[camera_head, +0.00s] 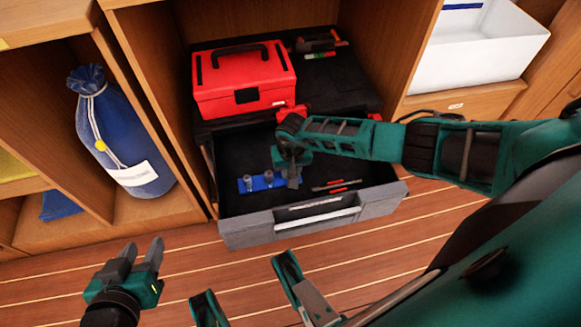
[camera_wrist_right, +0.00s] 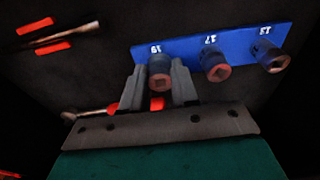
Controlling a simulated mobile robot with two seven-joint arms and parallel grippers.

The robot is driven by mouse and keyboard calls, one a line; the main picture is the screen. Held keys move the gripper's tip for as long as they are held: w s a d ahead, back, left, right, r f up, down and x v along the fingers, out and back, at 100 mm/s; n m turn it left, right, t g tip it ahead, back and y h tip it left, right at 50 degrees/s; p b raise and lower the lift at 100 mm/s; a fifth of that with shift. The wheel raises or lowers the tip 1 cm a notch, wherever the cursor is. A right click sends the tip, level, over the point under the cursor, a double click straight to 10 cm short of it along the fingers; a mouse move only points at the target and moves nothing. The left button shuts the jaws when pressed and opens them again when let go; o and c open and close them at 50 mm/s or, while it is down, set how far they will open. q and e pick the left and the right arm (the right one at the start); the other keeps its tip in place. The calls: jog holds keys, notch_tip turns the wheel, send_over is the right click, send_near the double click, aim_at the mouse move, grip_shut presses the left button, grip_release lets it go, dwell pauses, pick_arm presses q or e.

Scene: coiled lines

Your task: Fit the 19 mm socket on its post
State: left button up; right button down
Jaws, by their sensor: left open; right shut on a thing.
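The blue socket rail (camera_head: 260,184) lies in the open drawer. In the right wrist view the rail (camera_wrist_right: 187,53) carries white size marks. Two dark blue sockets stand on it, the middle one (camera_wrist_right: 215,66) and the end one (camera_wrist_right: 271,57). My right gripper (camera_head: 292,183) reaches down into the drawer at the rail's right end. In the right wrist view the right gripper (camera_wrist_right: 159,83) is shut on the 19 mm socket (camera_wrist_right: 159,72), beside the 19 mark. Its post is hidden, so I cannot tell how it is seated. My left gripper (camera_head: 142,247) is open and empty above the floor.
The grey drawer front (camera_head: 255,232) stands out over the plank floor. A red toolbox (camera_head: 243,82) sits behind the drawer. Red-handled tools (camera_head: 337,185) lie in the drawer, right of the rail. A blue bag (camera_head: 118,140) and a white bin (camera_head: 475,50) flank the cabinet.

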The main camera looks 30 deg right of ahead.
jog(key=c, duration=1)
grip_release()
jog(key=shift+o, duration=0.3)
jog(key=o, duration=0.5)
jog(key=shift+c, duration=0.2)
notch_tip(320, 180, up, 5)
jog(key=p, duration=0.4)
jog(key=shift+r, duration=0.1)
pick_arm(q)
notch_tip(320, 180, up, 4)
jog(key=a+p, duration=0.1)
jog(key=p, duration=0.1)
jog(key=r+p, duration=0.1)
jog(key=p, duration=0.2)
jog(key=shift+s+a+r+y, duration=0.25)
jog(key=shift+s+a+y, duration=0.15)
pick_arm(e)
notch_tip(320, 180, up, 13)
jog(key=s, duration=0.1)
jog(key=shift+s+a, duration=0.2)
jog(key=shift+s, duration=0.05)
